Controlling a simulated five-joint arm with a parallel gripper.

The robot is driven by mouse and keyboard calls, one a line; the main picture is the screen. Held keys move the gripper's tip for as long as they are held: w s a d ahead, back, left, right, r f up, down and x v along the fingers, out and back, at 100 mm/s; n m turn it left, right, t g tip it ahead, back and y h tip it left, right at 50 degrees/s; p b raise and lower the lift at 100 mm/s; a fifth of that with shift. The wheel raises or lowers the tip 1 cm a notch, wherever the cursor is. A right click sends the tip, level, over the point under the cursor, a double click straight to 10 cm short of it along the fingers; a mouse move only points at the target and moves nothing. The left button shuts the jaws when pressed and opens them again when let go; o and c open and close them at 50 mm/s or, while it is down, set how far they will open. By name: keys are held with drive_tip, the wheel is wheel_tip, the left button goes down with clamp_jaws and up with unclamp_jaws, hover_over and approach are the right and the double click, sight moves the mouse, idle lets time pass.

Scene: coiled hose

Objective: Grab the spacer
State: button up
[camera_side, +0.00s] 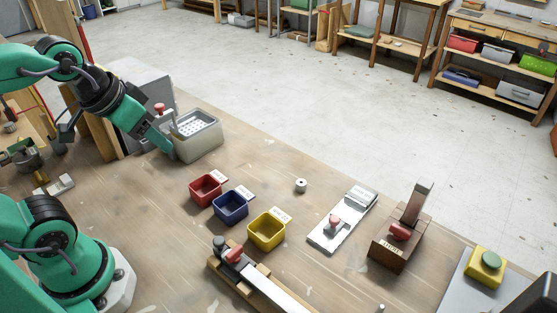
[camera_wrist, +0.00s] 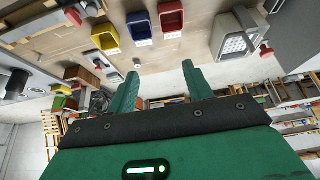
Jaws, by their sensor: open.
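The spacer (camera_side: 301,185), a small pale metal cylinder with a dark hole in its top, stands alone on the wooden bench in the side view. It is to the right of the red bin and behind the yellow bin. In the side view my gripper (camera_side: 158,138) is at the upper left, beside the grey container and well away from the spacer. Its fingertips are hard to separate there.
Red (camera_side: 206,190), blue (camera_side: 231,207) and yellow (camera_side: 266,231) bins stand left of the spacer. A grey container (camera_side: 204,143) is behind them. A metal plate (camera_side: 330,232) and wooden block (camera_side: 393,252) are to the right. Bare bench surrounds the spacer.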

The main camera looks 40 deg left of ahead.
drive_tip(key=w, duration=0.1)
drive_tip(key=n+g, duration=0.5)
drive_tip(key=g, duration=0.1)
hover_over(301, 182)
wheel_tip(301, 182, down, 16)
drive_tip(key=shift+s+f, duration=0.1)
drive_tip(key=shift+d+f, duration=0.1)
drive_tip(key=shift+f, duration=0.2)
drive_tip(key=shift+f, duration=1.3)
drive_tip(key=shift+f, duration=0.1)
